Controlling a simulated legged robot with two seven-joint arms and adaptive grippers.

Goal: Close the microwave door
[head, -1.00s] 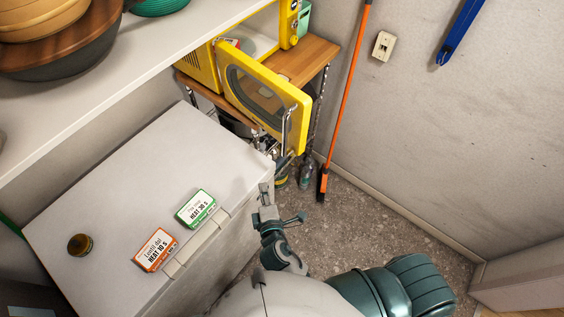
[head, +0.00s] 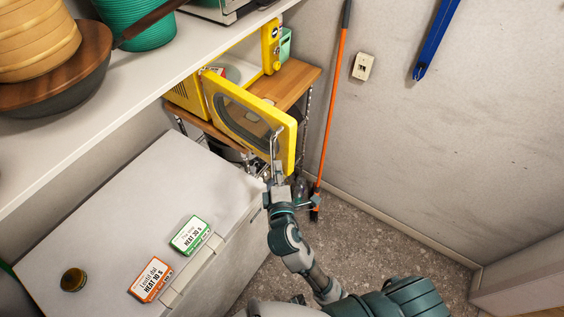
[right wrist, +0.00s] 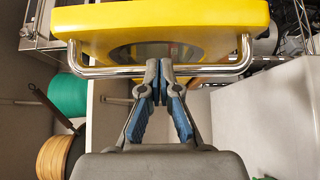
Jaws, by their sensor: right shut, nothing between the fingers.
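The yellow microwave (head: 187,97) stands on a wooden shelf, with its door (head: 246,112) swung open toward me. The door has a dark oval window and a metal bar handle (head: 275,147) near its free edge. My right gripper (head: 278,181) is just below and in front of the handle. In the right wrist view the door (right wrist: 160,20) fills the top, and the handle bar (right wrist: 105,72) runs across. The shut, empty fingertips (right wrist: 159,65) of my right gripper overlap the middle of the bar; I cannot tell whether they touch it. My left gripper is not in view.
A white chest (head: 150,190) with a green-labelled box (head: 190,235), an orange-labelled box (head: 151,279) and a small jar (head: 73,280) is at left. A white shelf (head: 150,75) with bowls hangs above. An orange-handled broom (head: 332,110) leans on the right wall.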

